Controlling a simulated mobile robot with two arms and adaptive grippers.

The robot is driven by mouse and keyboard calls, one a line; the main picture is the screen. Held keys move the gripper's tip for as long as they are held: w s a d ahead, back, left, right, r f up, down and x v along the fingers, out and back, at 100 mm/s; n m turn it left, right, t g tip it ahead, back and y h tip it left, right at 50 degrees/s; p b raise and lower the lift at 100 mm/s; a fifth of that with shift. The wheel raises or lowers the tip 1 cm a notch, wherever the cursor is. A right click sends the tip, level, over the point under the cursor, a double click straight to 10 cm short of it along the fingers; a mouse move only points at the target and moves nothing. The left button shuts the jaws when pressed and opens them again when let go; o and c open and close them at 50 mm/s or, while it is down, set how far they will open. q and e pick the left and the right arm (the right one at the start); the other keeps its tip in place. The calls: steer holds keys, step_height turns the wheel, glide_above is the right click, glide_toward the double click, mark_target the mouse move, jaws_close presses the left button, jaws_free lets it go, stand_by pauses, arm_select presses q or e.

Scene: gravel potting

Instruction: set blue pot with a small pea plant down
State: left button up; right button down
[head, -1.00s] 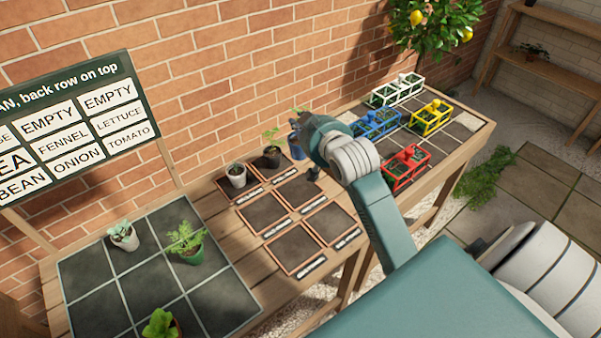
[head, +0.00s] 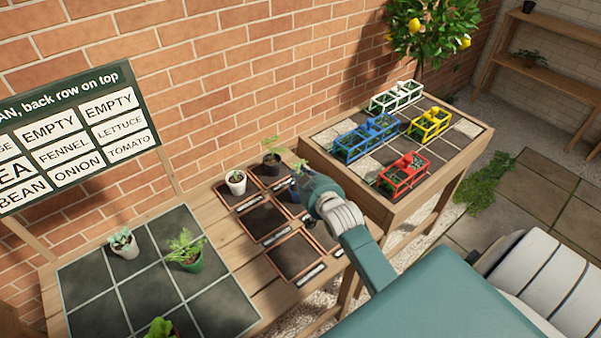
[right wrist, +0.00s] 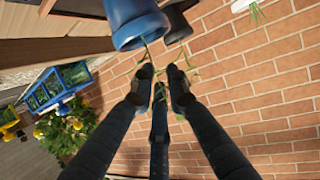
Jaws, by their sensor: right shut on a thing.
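The blue pot with a small pea plant (right wrist: 137,20) shows large at the top of the right wrist view, its base cut off. Its thin green stems reach down among the fingers. My right gripper (right wrist: 160,80) is shut at the plant end, beside the pot's rim. In the head view only a blue sliver of the pot (head: 293,190) shows beside my right gripper (head: 301,186), low over the right-hand column of framed squares (head: 298,258). I cannot tell whether the pot touches the surface. My left gripper is not in view.
A white pot (head: 236,182) and a dark pot (head: 272,161) stand on the back squares, close by. A bench at the right holds white, blue, yellow and red crates (head: 404,174). A dark grid mat (head: 140,285) at the left holds several potted plants. The front squares are bare.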

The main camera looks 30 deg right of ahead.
steer(key=c, duration=1.7)
jaws_free()
steer(key=shift+r, duration=0.1)
steer(key=shift+s, duration=0.35)
steer(key=b+v, duration=0.1)
steer(key=v, duration=1)
steer(key=shift+s+r, duration=0.1)
steer(key=shift+s, duration=0.05)
